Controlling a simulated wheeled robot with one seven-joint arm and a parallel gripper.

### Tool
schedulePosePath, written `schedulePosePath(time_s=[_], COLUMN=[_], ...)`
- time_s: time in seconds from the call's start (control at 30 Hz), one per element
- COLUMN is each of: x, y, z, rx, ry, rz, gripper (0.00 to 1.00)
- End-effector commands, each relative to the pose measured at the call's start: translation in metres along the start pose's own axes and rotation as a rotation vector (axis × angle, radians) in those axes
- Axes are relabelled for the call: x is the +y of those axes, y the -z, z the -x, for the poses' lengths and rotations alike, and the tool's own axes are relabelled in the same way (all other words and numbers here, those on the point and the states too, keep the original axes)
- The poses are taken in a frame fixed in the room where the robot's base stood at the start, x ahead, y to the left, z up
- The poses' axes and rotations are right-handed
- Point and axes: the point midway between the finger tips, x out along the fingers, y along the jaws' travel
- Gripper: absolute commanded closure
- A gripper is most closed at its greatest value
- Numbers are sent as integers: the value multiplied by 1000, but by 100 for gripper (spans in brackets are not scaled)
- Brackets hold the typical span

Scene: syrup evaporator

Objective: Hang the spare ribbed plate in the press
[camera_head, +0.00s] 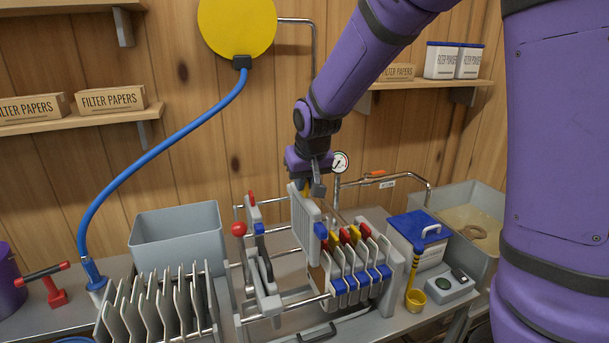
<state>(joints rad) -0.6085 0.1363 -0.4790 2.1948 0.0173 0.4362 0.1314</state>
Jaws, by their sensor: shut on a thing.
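My gripper (311,187) is above the press and shut on the ribbed plate (303,215). The plate is pale grey, upright, and at the left end of the hanging plate pack. A blue lug (321,231) shows at its right edge. Its lower part is partly hidden, so I cannot tell whether it rests on the rails. The press (284,304) has metal side rails and a grey end plate (262,277) at left, with a gap between that and the pack. Several plates (352,263) with red, yellow and blue lugs hang toward the right.
A rack of pale plates (158,303) stands at front left, before a grey bin (180,232). A blue-lidded box (417,227), yellow ladle (415,294) and switch box (450,287) are right of the press. A gauge (340,162) and pipe rise behind. A blue hose (160,142) arcs at left.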

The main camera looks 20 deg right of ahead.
Motion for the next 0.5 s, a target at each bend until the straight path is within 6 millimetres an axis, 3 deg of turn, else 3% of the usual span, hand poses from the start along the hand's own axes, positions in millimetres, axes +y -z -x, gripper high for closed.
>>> schedulePosePath(time_s=[0.33, 0.5], x=[0, 1], y=[0, -4], z=[-1, -10], rx=[2, -1], ry=[0, -1], rz=[0, 1], gripper=[100, 100])
